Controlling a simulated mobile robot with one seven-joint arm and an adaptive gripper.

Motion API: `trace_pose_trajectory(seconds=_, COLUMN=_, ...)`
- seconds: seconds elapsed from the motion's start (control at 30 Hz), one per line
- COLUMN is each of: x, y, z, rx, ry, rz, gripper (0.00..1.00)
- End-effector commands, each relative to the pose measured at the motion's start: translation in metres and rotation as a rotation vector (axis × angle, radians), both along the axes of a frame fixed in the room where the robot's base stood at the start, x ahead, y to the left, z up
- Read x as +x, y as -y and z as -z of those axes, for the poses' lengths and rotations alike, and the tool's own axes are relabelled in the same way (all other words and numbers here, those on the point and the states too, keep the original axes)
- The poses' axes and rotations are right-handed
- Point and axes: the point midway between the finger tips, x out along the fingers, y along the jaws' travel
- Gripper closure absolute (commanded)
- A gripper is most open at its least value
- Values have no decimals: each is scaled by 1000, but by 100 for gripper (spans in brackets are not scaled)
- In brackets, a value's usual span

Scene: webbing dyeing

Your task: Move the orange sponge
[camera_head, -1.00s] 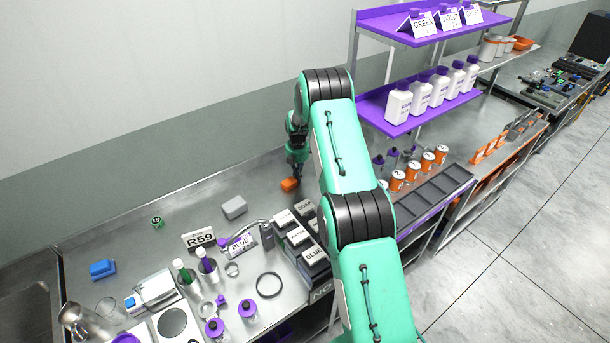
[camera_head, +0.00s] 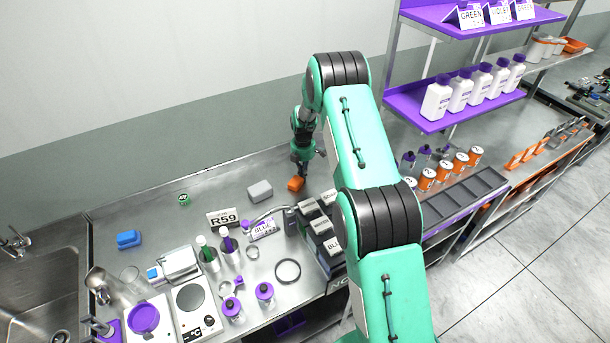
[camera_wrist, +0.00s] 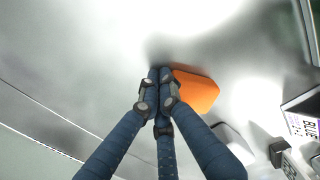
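The orange sponge (camera_head: 296,184) lies on the metal worktop near the back wall, to the right of a grey block (camera_head: 260,191). In the wrist view the sponge (camera_wrist: 197,92) is just right of the fingertips and partly covered by one finger. My gripper (camera_head: 302,173) points down at the sponge. In the wrist view its dark blue fingers (camera_wrist: 159,76) come together at the tips, with the sponge beside them rather than between them. Whether a finger touches the sponge is hard to tell.
A blue sponge (camera_head: 129,239) lies at left near the sink (camera_head: 40,270). Labelled dark boxes (camera_head: 322,226), an R59 sign (camera_head: 222,219) and bottles stand in front. A purple shelf (camera_head: 425,112) rises at right. The worktop around the green-topped can (camera_head: 184,199) is mostly clear.

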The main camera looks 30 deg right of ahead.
Motion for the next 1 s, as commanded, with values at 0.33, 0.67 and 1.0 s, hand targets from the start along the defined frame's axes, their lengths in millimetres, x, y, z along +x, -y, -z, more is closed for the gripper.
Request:
trace_pose_trajectory(seconds=0.33, x=0, y=8, z=1, rx=0, ry=0, rz=1, gripper=100)
trace_pose_trajectory(seconds=0.67, x=2, y=41, z=-12, rx=-1, ry=4, rz=0, gripper=100)
trace_pose_trajectory(seconds=1.0, x=1, y=40, z=-70, rx=0, ry=1, rz=0, gripper=100)
